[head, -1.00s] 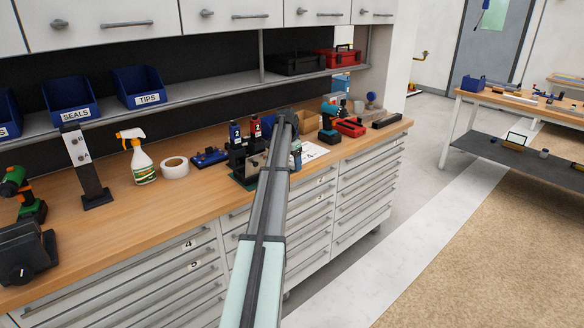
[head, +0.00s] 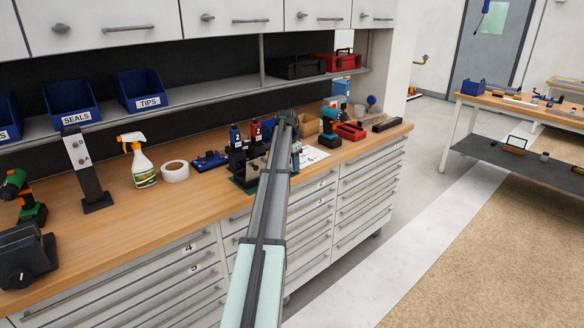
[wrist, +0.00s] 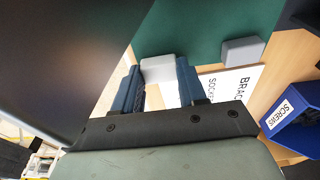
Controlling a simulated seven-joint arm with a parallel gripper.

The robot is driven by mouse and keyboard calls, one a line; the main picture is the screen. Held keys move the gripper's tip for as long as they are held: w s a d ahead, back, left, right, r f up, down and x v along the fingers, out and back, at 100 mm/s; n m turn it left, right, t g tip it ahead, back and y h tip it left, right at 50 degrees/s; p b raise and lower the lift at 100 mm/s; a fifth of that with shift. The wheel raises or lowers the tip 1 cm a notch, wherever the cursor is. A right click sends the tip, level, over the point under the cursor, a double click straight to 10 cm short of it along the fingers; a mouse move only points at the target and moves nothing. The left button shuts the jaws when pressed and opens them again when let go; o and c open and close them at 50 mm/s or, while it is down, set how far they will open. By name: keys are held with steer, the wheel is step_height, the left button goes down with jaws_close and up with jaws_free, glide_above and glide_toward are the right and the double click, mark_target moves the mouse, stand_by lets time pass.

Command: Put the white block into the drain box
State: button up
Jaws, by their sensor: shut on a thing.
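The white block (wrist: 158,68) sits between the two blue fingers of my gripper (wrist: 160,74) in the wrist view. The fingers are shut on it from both sides near their tips. Behind it is a dark green surface (wrist: 205,28); whether the block touches that surface cannot be told. In the head view my arm reaches over the workbench and hides most of the gripper and the block. I cannot make out a drain box for certain in either view.
In the wrist view, a grey block (wrist: 243,51) lies right of the white one, by a printed white sheet (wrist: 228,84). A blue SCREWS bin (wrist: 294,118) stands at right. On the bench (head: 120,215) are a spray bottle (head: 142,165), tape roll (head: 175,171) and black stand (head: 88,168).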

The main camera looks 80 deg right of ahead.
mark_target(291, 166)
step_height(291, 166, up, 8)
steer(key=shift+r, duration=0.1)
steer(key=w+a, duration=0.2)
steer(key=w, duration=0.3)
steer(key=w+a+n, duration=0.1)
steer(key=w+a, duration=0.1)
steer(key=w, duration=0.4)
steer(key=w+a+n, duration=0.1)
steer(key=w+a, duration=0.1)
steer(key=w, duration=0.3)
steer(key=shift+w+a, duration=0.2)
steer(key=shift+w, duration=0.05)
steer(key=a, duration=0.1)
steer(key=a+m, duration=0.2)
steer(key=a, duration=0.1)
steer(key=shift+w+f, duration=0.2)
steer(key=shift+f, duration=0.1)
steer(key=shift+f, duration=0.2)
